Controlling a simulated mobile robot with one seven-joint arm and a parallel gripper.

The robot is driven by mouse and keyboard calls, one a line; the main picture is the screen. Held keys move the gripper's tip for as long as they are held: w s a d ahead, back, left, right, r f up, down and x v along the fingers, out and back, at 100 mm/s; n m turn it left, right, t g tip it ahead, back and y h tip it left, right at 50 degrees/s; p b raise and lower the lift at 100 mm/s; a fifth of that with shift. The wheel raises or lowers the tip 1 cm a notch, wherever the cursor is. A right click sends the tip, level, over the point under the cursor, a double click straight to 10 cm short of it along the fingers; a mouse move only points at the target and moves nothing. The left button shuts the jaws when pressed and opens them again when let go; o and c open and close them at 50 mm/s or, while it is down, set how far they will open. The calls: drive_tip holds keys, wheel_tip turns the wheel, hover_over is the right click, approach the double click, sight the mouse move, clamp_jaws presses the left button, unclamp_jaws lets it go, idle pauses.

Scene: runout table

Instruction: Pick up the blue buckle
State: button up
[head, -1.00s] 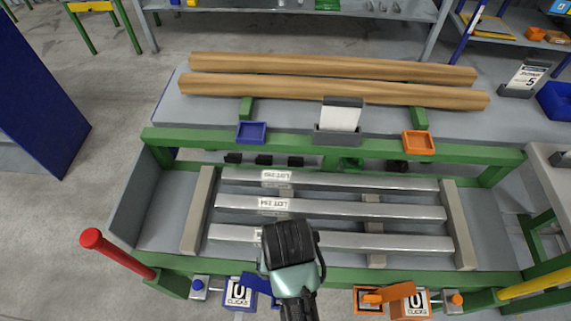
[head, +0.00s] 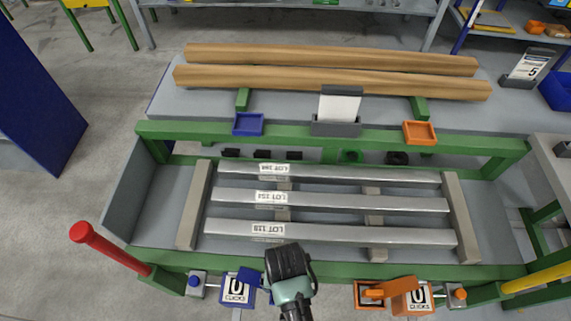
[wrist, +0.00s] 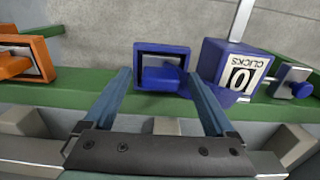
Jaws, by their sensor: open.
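A blue open frame (wrist: 178,48) with a blue block or tongue (wrist: 160,78) inside it sits at the green rail in the wrist view; which part is the buckle I cannot tell for sure. My gripper (wrist: 157,74) is open, its two blue-grey fingers on either side of the lower part of this frame, with nothing held between them. A blue box (wrist: 224,65) labelled 0 clicks stands just right of it. In the head view this blue box (head: 237,289) and a blue flap (head: 249,277) show left of my gripper, which hides most of the frame.
The green front rail (head: 335,275) runs under the fittings. An orange frame (head: 369,294) and orange clicks box (head: 412,297) are to the right. Metal bars (head: 340,233) lie behind the rail. A red post (head: 110,249) stands at left.

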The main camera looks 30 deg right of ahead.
drive_tip(key=shift+f, duration=0.15)
clamp_jaws()
idle(0.4)
